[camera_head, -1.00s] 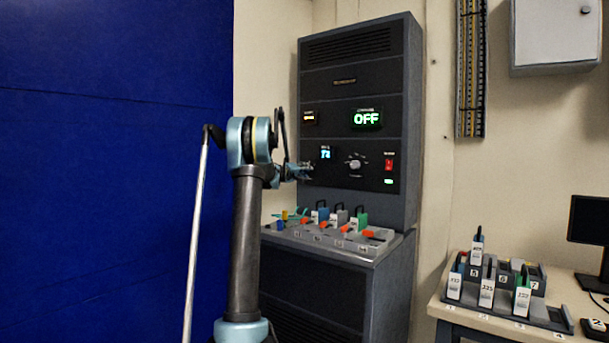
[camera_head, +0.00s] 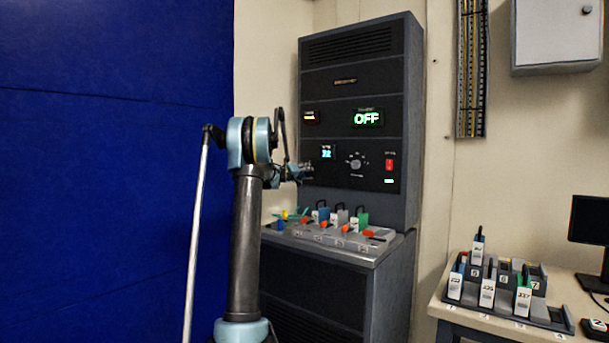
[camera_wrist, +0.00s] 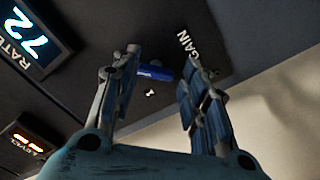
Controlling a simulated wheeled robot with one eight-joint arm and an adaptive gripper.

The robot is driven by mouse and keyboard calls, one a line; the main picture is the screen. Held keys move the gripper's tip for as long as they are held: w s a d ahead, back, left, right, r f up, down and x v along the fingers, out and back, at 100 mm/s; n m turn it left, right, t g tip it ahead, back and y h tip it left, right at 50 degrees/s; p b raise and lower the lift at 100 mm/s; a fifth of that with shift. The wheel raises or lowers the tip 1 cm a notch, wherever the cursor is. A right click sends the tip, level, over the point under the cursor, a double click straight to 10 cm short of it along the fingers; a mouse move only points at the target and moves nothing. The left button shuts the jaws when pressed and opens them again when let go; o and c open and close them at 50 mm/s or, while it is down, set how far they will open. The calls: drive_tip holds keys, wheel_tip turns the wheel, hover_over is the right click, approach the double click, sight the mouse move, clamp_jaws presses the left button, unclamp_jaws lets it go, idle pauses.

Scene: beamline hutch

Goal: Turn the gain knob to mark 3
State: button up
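A small blue bar (camera_wrist: 154,72), which appears to be the gain knob, sits on a dark panel beside the printed word GAIN (camera_wrist: 187,46) in the wrist view. My gripper (camera_wrist: 164,58) is around it with its two fingers apart. The left finger overlaps the bar's left end, and I cannot tell if they touch. A gap shows on the right. A small white mark (camera_wrist: 150,93) lies below the bar; I cannot read it. In the head view my gripper (camera_head: 306,173) is at the left of the rack's front, and the blue bar cannot be made out there.
The dark rack (camera_head: 350,92) carries an OFF display (camera_head: 367,118), a grey dial (camera_head: 356,161) and a red switch (camera_head: 390,164). A rate display (camera_wrist: 36,42) reads 72. A ledge with coloured handles (camera_head: 340,238) juts out below. A table with numbered holders (camera_head: 500,320) stands right.

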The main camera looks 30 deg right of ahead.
drive_tip(key=shift+o, duration=0.8)
drive_tip(key=shift+w+f, duration=0.15)
drive_tip(key=v, duration=1.2)
drive_tip(key=s+a+f+g+y, duration=0.1)
drive_tip(key=s+a+f+y, duration=0.25)
drive_tip(key=s+a, duration=0.6)
drive_tip(key=s+a+f+g+y, duration=0.1)
drive_tip(key=s+a+f+y, duration=0.1)
drive_tip(key=s+a+f, duration=0.55)
drive_tip(key=s+a+f+n+g+y, duration=0.1)
drive_tip(key=s+a+f+y, duration=0.2)
drive_tip(key=s+a+f, duration=0.5)
drive_tip(key=s+a+f+n+g+y, duration=0.1)
drive_tip(key=s+a+f+y, duration=0.3)
drive_tip(key=s+a+f, duration=0.4)
drive_tip(key=s+a+f+n+y, duration=0.2)
drive_tip(key=s+a+f+y, duration=0.2)
drive_tip(key=s+a+f, duration=0.5)
drive_tip(key=s+a, duration=0.5)
drive_tip(key=s, duration=0.3)
drive_tip(key=shift+s+a+n+g, duration=0.35)
drive_tip(key=shift+a+n+g, duration=0.05)
